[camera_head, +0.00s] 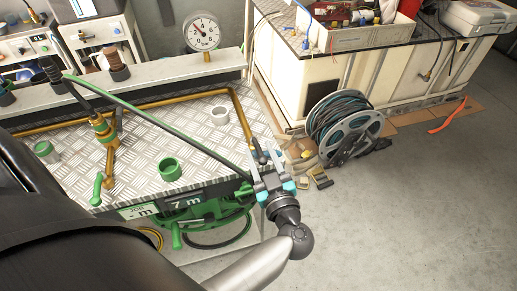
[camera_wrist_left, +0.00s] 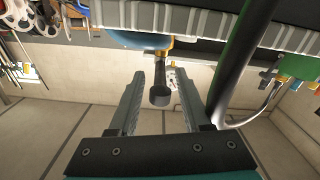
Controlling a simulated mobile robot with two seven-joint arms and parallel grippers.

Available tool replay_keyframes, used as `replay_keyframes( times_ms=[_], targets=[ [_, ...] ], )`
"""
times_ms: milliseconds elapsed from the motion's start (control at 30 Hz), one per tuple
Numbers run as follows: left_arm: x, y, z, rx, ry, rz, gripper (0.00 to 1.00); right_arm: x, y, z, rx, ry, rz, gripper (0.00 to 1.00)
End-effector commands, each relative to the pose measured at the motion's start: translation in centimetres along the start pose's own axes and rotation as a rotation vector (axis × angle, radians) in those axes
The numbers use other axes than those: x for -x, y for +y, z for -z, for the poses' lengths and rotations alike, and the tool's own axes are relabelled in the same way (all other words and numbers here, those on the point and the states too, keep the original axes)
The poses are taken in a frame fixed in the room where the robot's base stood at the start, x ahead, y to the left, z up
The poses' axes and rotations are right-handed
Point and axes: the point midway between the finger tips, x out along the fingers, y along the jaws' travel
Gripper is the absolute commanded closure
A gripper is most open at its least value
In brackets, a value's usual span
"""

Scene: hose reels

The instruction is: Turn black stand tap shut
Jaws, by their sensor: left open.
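The black stand tap (camera_wrist_left: 160,95) shows in the left wrist view as a dark, cup-ended handle below a brass fitting. It appears between the two fingers of my left gripper (camera_wrist_left: 163,82), with space on both sides. In the head view my left gripper (camera_head: 264,160) is at the front right corner of the metal-topped bench, near the end of the brass pipe. Its fingers are apart. The tap is hard to make out there behind the gripper. My right gripper is not in view.
A dark hose (camera_head: 165,125) runs across the bench to near my left gripper; a thick hose (camera_wrist_left: 238,70) passes beside the right finger. A green hose reel (camera_head: 215,215) hangs under the bench edge. A grey hose reel (camera_head: 343,125) stands right. Floor at right is mostly clear.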

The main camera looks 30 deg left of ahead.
Motion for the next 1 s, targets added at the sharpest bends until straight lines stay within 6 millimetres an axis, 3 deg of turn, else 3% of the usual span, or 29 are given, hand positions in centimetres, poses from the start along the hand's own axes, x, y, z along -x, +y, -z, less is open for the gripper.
replay_keyframes(
  times_ms=[233,667,1000],
  targets=[
    [-0.01,0.01,0.03,0.0,0.0,0.0,0.53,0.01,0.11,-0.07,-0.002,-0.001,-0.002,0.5],
    [-0.01,0.0,0.0,0.0,0.0,0.0,1.0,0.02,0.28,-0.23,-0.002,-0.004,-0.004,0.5],
    [-0.02,-0.01,-0.01,0.001,0.0,0.0,1.0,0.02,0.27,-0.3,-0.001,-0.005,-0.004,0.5]
  ],
)
